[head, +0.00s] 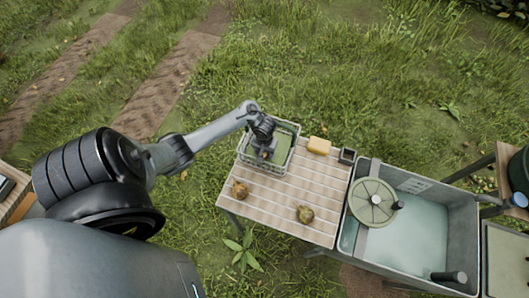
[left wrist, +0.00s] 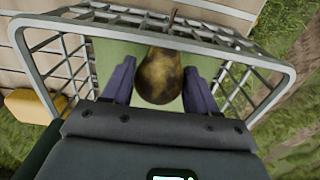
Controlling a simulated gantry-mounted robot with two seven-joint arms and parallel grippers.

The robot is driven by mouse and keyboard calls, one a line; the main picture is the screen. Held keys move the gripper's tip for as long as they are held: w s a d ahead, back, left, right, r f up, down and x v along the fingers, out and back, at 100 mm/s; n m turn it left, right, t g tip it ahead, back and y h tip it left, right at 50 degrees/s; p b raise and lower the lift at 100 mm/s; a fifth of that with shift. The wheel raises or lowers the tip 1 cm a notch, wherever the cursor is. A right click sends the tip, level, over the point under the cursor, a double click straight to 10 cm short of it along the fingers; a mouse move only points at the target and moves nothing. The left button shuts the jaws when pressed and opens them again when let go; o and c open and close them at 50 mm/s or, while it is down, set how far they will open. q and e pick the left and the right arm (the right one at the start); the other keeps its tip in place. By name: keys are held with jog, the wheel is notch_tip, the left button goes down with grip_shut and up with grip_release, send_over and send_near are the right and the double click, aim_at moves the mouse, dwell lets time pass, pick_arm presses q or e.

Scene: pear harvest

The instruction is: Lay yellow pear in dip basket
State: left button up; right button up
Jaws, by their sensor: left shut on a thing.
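The wire dip basket (head: 243,158) stands at the back left of the slatted table, with a green bottom. My left gripper (head: 263,152) reaches down into it. In the left wrist view the gripper (left wrist: 158,85) has one dark finger on each side of a mottled yellow-brown pear (left wrist: 160,76) and is shut on it. The pear's stem points toward the basket rim (left wrist: 285,75). The pear is within the basket walls over the green bottom; I cannot tell whether it touches the bottom. My right gripper is not in view.
Two brownish pears (head: 239,189) (head: 304,214) lie on the slatted table (head: 275,190). A yellow block (head: 319,146) and a small dark box (head: 347,156) sit right of the basket. A water basin (head: 420,235) with a round green disc (head: 372,201) stands to the right.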

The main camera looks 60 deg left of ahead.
pick_arm(q)
jog(key=shift+f, duration=0.25)
jog(key=shift+f, duration=0.3)
jog(key=o, duration=1.2)
jog(key=shift+r, duration=0.1)
